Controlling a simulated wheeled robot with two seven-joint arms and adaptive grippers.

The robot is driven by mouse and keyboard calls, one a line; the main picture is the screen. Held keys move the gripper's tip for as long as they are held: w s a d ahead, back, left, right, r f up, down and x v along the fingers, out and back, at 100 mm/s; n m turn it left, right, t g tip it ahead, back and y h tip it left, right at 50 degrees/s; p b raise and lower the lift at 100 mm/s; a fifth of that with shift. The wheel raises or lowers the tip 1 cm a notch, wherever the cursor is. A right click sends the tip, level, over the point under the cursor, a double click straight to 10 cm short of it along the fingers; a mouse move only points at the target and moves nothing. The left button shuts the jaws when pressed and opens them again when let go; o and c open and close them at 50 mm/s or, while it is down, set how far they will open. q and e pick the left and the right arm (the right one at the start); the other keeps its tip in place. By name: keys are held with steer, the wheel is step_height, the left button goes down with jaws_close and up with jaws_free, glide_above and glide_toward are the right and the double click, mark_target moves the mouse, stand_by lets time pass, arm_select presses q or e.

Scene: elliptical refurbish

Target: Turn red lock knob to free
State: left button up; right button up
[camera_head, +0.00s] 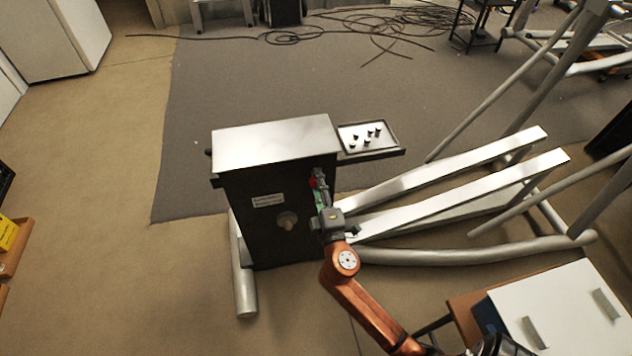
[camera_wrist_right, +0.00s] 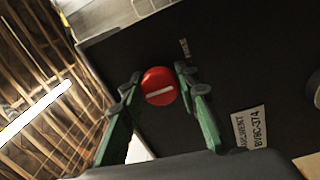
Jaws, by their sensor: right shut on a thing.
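The red lock knob (camera_wrist_right: 159,86) is round with a white bar across its face. It sits on the dark side panel of the elliptical's housing (camera_head: 262,222), near the top edge. In the wrist view my right gripper (camera_wrist_right: 158,88) has one green finger on each side of the knob, shut on it. In the head view the right gripper (camera_head: 318,184) reaches up to the panel's right side, and the knob shows as a small red patch. The bar lies nearly level in the wrist view, slightly tilted. My left gripper is not in view.
A black tray (camera_head: 386,150) with several small dark parts is at the housing's right. Long pale rails (camera_head: 450,205) extend right.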

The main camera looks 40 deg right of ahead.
steer(key=shift+d+f, duration=0.1)
steer(key=shift+d, duration=0.05)
stand_by(0.3)
steer(key=o, duration=0.9)
steer(key=shift+o, duration=1.3)
steer(key=r+v, duration=0.1)
steer(key=v, duration=1.1)
steer(key=shift+f, duration=0.45)
